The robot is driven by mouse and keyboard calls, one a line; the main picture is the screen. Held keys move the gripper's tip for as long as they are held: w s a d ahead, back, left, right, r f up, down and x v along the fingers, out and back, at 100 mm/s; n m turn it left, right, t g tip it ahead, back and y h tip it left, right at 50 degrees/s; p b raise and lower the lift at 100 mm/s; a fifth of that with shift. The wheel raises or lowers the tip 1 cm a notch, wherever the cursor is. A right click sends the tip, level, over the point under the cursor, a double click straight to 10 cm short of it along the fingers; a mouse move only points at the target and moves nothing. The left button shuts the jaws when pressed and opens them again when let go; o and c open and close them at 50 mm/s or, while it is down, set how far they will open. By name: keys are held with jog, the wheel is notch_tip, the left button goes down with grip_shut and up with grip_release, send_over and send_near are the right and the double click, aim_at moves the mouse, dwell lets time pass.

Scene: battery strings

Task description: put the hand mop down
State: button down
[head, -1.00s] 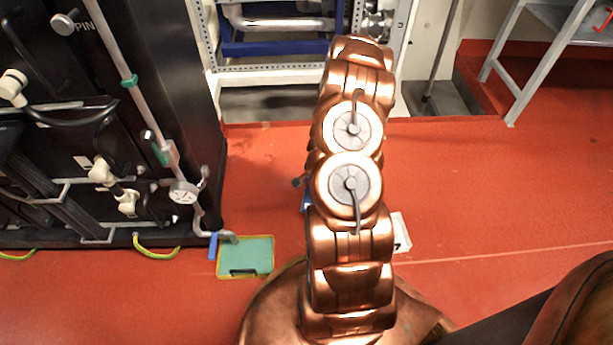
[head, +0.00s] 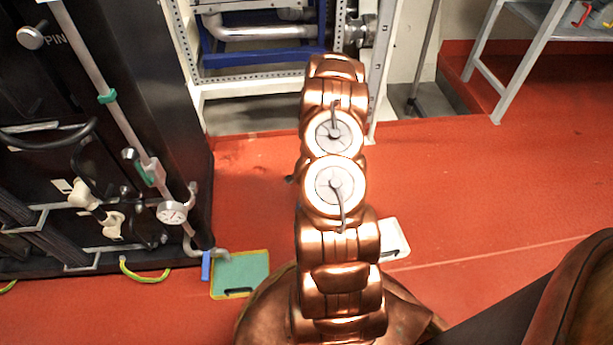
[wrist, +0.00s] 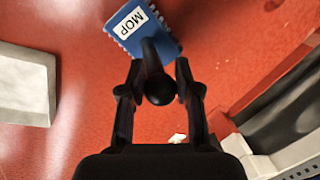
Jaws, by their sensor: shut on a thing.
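The hand mop shows in the wrist view as a blue block (wrist: 165,28) with a white "MOP" label and a black handle (wrist: 151,58). My gripper (wrist: 159,80) is shut on the handle, whose round end sits between the two fingers. The mop head lies beyond the fingertips, over the red floor. I cannot tell whether it touches the floor. In the head view my copper arm hides the gripper and the mop.
A green tray (head: 258,265) with a yellow rim lies on the floor beside the black battery cabinet (head: 150,60) at left. A white flat item (head: 394,238) lies right of my arm. A metal rack (head: 385,60) stands behind. Red floor (head: 480,190) at right is clear.

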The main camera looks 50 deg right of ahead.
jog(key=w+d+f+b, duration=0.3)
jog(key=w+d+f, duration=0.1)
jog(key=shift+w+d+f+b, duration=0.1)
jog(key=shift+w+d+b, duration=0.2)
jog(key=shift+w+b, duration=0.1)
dwell(0.4)
jog(key=c, duration=0.8)
grip_release()
